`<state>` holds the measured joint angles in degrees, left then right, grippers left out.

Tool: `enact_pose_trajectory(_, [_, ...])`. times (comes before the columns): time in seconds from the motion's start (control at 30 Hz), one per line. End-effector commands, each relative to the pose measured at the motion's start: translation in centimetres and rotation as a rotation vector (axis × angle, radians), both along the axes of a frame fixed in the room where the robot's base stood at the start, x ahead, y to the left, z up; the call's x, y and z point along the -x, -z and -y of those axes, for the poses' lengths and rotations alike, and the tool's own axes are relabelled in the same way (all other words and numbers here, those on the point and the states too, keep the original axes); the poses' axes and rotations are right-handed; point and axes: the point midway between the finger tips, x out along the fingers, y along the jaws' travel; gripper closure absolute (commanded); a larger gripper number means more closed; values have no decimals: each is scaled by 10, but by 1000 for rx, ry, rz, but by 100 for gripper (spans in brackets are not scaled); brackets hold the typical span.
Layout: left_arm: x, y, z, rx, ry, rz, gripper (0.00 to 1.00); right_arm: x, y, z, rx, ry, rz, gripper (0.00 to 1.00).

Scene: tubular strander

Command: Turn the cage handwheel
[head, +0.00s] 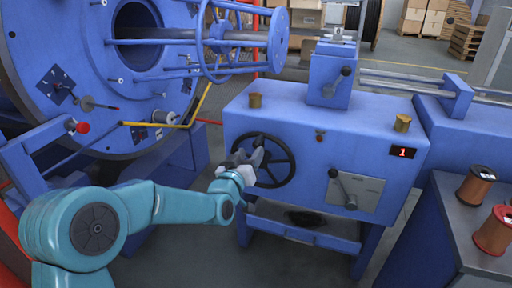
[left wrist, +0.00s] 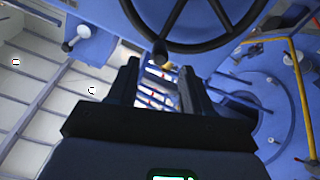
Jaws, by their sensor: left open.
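The cage handwheel (head: 276,162) is a black spoked wheel on the front of the blue machine housing. In the left wrist view its rim (left wrist: 205,47) curves across the top, and a dark handle knob (left wrist: 160,54) points toward the camera. My left gripper (head: 256,150) is open in front of the left part of the wheel. In the left wrist view its two dark fingers (left wrist: 158,85) stand apart, with the knob seen just beyond and between their tips. I cannot tell whether they touch it. My right gripper is not in view.
A lever on a grey plate (head: 366,192) and a red display (head: 402,152) are right of the wheel. A large blue disc (head: 60,30) with a yellow bar (head: 199,105) stands at left. Copper spools (head: 476,186) sit on a dark bench at right.

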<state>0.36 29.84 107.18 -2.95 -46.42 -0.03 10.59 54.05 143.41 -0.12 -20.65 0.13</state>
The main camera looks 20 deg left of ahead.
Motion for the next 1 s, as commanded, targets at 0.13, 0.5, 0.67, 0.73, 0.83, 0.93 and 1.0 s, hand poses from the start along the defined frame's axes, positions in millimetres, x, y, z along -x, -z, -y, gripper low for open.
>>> enact_pose_trajectory(0.13, [-31,1,2,0,1,0,50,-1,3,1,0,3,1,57])
enact_pose_trajectory(0.5, [-58,0,3,0,1,-1,50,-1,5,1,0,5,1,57])
enact_pose_trajectory(0.67, [-57,0,3,0,1,-1,50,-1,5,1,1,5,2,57])
enact_pose_trajectory(0.73, [-57,0,3,0,1,-1,60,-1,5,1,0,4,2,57])
enact_pose_trajectory(0.83, [-57,0,3,0,1,-1,92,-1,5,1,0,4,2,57])
enact_pose_trajectory(0.93, [-57,0,3,0,1,-1,100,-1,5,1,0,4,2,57])
enact_pose_trajectory(1.0, [-57,0,3,0,1,-1,100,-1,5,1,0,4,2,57])
